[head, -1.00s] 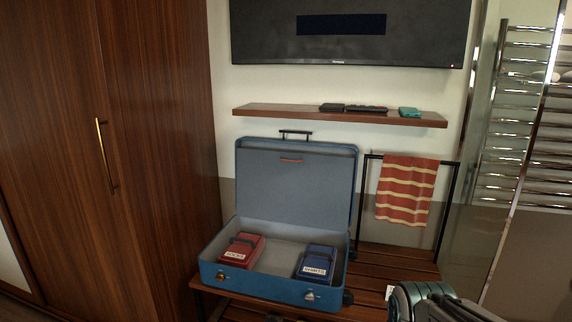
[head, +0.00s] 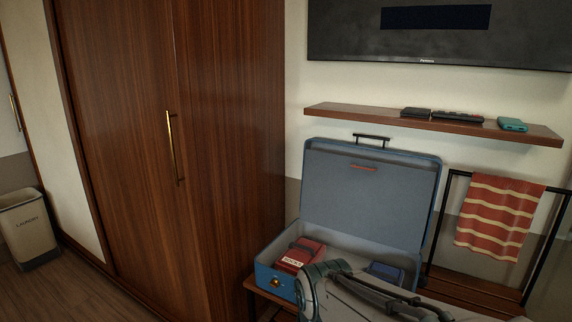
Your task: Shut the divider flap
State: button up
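The blue suitcase (head: 262,281) stands open on a wooden rack, its lid upright against the wall. The grey divider flap (head: 352,205) lies against the inside of the lid, with a small red pull tab (head: 364,168) near its top. In the base lie a red packing pouch (head: 299,255) on the left and a blue pouch (head: 388,272) on the right. My arm rises from the bottom edge and covers the suitcase's front right part and some of the blue pouch. My gripper's fingers cannot be made out.
A wall shelf (head: 380,117) with small items hangs above the suitcase, under a television (head: 440,35). A striped towel (head: 498,215) hangs at the right. A tall wooden wardrobe (head: 225,130) stands close on the left, and a laundry bin (head: 27,228) at far left. Floor shows at lower left.

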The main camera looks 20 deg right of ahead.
aim_at(387, 204)
jog(key=u, duration=0.1)
jog(key=i, duration=0.65)
jog(key=z, duration=0.7)
jog(key=i, duration=0.5)
jog(key=z, duration=0.6)
